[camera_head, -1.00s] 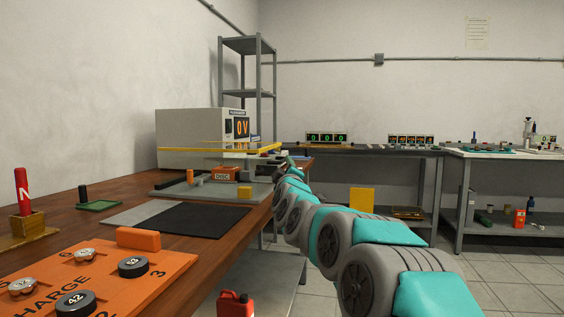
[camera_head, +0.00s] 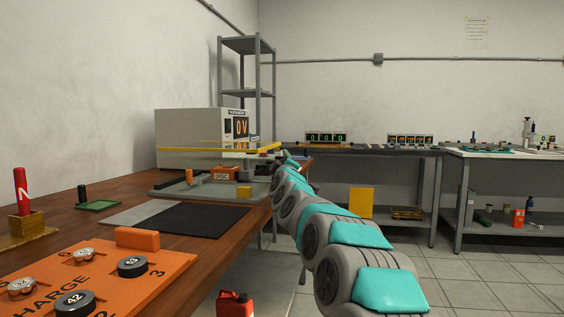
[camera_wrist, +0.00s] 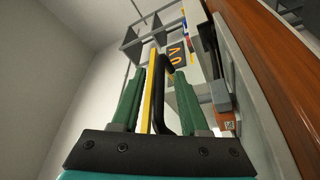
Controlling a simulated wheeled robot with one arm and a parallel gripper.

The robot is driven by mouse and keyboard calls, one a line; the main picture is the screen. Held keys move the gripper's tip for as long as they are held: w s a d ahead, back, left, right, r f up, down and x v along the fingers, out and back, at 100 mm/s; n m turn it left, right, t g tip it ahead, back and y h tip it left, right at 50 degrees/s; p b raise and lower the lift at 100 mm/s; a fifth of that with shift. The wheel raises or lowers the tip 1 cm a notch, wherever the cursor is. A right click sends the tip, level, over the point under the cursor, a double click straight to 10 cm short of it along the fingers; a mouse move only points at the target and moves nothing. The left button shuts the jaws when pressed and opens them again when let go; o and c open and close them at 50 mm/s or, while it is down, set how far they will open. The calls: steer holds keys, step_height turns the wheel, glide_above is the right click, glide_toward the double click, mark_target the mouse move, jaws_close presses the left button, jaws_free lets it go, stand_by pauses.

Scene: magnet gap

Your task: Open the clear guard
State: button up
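The clear guard shows in the head view mainly by its yellow edge bar (camera_head: 205,149), which runs level above the bench apparatus; its clear panel is hard to make out. My gripper (camera_head: 287,155) is at the right end of this bar, small and partly hidden by my arm. In the wrist view my gripper's two green fingers (camera_wrist: 160,82) stand apart. The yellow bar (camera_wrist: 150,85) and a curved black handle (camera_wrist: 165,75) appear between them. I see no finger closed on the handle; contact cannot be told.
A power unit (camera_head: 188,137) reading 0 V stands behind the guard. An orange DISC block (camera_head: 222,173) sits on the grey base. A dark mat (camera_head: 195,220) and an orange CHARGE board (camera_head: 165,262) lie nearer on the bench.

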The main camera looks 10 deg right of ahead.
jaws_close()
stand_by(1.2)
